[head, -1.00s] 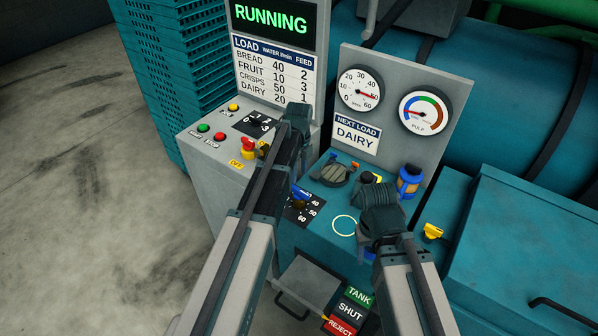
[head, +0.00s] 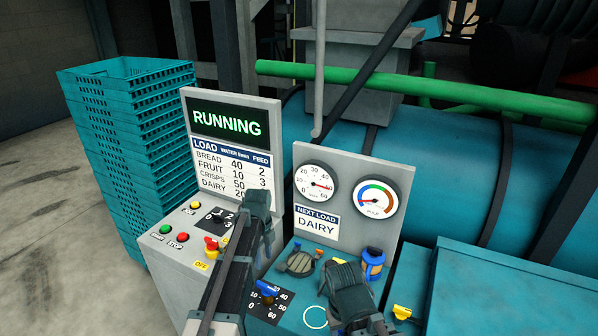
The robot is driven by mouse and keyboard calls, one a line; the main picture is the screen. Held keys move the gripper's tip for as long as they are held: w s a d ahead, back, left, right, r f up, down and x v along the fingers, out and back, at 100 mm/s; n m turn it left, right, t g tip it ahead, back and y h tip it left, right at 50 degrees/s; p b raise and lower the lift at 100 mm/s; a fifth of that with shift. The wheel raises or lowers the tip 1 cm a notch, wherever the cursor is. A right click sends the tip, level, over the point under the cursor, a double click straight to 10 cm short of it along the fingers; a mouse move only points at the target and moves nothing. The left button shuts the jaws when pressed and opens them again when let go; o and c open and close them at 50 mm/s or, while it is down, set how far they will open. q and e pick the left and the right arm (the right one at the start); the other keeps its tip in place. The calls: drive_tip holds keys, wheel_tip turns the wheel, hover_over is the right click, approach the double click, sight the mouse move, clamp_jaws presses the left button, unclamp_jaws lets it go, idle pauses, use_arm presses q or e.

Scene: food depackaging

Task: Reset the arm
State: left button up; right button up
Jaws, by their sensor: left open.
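My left gripper (head: 258,208) is a dark gripper seen from behind and above, over the right edge of the left control panel. It is open, and I see nothing held in it. My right gripper (head: 347,283) is at the lower middle, over the teal control box, just right of a round grey-green knob (head: 300,262). Its fingertips are hidden by its own body, so I cannot tell whether it is open or shut.
The left panel has a RUNNING screen (head: 228,122), a red-and-yellow switch (head: 212,247) and push buttons (head: 182,237). The right panel has two gauges (head: 315,183) and a DAIRY sign (head: 317,222). A blue dial (head: 266,288) and blue-orange fitting (head: 373,263) stand close to the grippers. Teal crates (head: 135,150) are stacked left.

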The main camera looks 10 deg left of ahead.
use_arm(q)
drive_tip(key=s+d+f+n+b, duration=0.2)
drive_tip(key=s+d+n, duration=0.2)
drive_tip(key=s+n, duration=0.2)
drive_tip(key=s+d+f+n+b, duration=0.3)
drive_tip(key=s+d+n, duration=0.2)
drive_tip(key=s, duration=0.5)
drive_tip(key=s+d+f+n+y+b, duration=0.1)
drive_tip(key=s+d+n, duration=0.3)
drive_tip(key=s+n, duration=0.4)
drive_tip(key=shift+d+f+b, duration=0.15)
drive_tip(key=shift+f+b, duration=0.6)
